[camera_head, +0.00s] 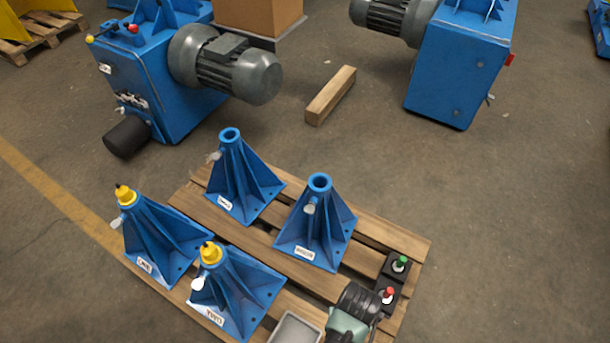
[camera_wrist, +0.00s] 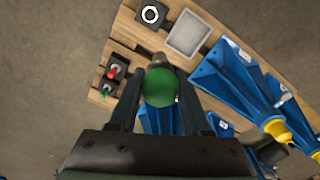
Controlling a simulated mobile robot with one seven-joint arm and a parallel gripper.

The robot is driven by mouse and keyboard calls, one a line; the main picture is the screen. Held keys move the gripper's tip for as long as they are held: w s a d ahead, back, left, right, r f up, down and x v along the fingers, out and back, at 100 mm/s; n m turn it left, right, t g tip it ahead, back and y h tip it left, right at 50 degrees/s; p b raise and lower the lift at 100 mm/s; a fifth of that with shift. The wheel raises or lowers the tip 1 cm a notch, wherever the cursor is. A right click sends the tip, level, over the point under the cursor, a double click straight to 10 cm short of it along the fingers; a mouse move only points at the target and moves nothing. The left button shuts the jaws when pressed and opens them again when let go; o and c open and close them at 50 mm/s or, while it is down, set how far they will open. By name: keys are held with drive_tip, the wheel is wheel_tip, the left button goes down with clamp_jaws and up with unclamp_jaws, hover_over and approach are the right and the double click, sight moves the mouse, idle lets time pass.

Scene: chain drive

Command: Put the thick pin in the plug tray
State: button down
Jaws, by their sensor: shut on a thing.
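My gripper (camera_wrist: 160,90) is shut on a pin with a round green head (camera_wrist: 161,88). A short grey end shows beyond the head; its thickness is hard to judge. In the head view my gripper (camera_head: 354,308) is over the pallet's front right part, and the held pin is hidden there. The shallow grey tray (camera_wrist: 187,33) lies on the pallet, ahead and right of the held pin in the wrist view. It also shows at the bottom of the head view (camera_head: 294,330), left of my gripper. No contents are visible in it.
Black holders carry a green-topped pin (camera_head: 401,263) and a red-topped pin (camera_head: 389,294). A black block with a white ring (camera_wrist: 150,14) is beside the tray. Several blue stands (camera_head: 312,228) occupy the pallet (camera_head: 375,228); two have yellow plugs (camera_head: 211,254). Bare floor lies right.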

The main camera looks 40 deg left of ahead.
drive_tip(key=s+a+f+n+b, duration=0.2)
drive_tip(key=a+f+n+b, duration=0.2)
drive_tip(key=f+b, duration=0.9)
drive_tip(key=s+a+f+n+b, duration=0.2)
drive_tip(key=f+n+b, duration=0.4)
drive_tip(key=f+b, duration=0.7)
drive_tip(key=s+a+f+n+b, duration=0.3)
drive_tip(key=a+f+n+b, duration=0.2)
drive_tip(key=f+b, duration=0.8)
drive_tip(key=shift+a+f+n+b, duration=0.15)
drive_tip(key=shift+f+n+b, duration=0.1)
drive_tip(key=shift+f, duration=1.05)
drive_tip(key=shift+a+f+n+b, duration=0.15)
drive_tip(key=shift+f+n, duration=0.1)
drive_tip(key=shift+f, duration=1.05)
drive_tip(key=shift+r, duration=0.1)
drive_tip(key=shift+c, duration=1.8)
unclamp_jaws()
